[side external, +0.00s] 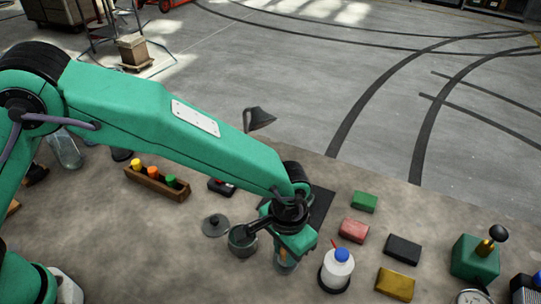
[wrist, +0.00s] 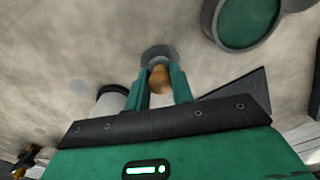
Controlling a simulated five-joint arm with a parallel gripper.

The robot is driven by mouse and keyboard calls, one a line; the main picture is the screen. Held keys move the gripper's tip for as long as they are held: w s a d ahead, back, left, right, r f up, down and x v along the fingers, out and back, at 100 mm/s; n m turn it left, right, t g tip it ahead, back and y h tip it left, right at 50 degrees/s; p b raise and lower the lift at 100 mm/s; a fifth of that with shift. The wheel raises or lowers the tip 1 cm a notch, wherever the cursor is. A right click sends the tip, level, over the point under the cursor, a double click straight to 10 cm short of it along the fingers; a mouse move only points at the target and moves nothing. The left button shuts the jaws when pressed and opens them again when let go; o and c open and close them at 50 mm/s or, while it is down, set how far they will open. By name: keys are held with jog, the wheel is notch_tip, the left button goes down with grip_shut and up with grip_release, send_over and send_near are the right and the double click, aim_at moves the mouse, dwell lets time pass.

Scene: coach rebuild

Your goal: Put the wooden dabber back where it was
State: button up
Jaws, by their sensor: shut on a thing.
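My gripper (wrist: 158,88) is shut on the wooden dabber (wrist: 158,77), whose rounded brown end shows between the green fingers in the wrist view. A grey round rim (wrist: 158,51) shows just beyond the dabber there. In the side view my gripper (side external: 287,258) points down at the bench, and a small clear jar (side external: 286,265) is right under it, partly hidden by the fingers. The dabber itself is hard to make out in that view. I cannot tell whether it is inside the jar or above it.
A white bottle with a blue cap (side external: 338,268) stands close on the right. A dark pot (side external: 242,241) and lid (side external: 215,226) are close on the left. Green (side external: 364,201), red (side external: 354,230), black (side external: 403,249) and yellow (side external: 395,284) blocks lie further right.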

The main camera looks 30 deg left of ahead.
jog(key=shift+f, duration=0.15)
jog(key=o, duration=0.9)
notch_tip(320, 180, up, 12)
jog(key=shift+r, duration=0.15)
dwell(0.7)
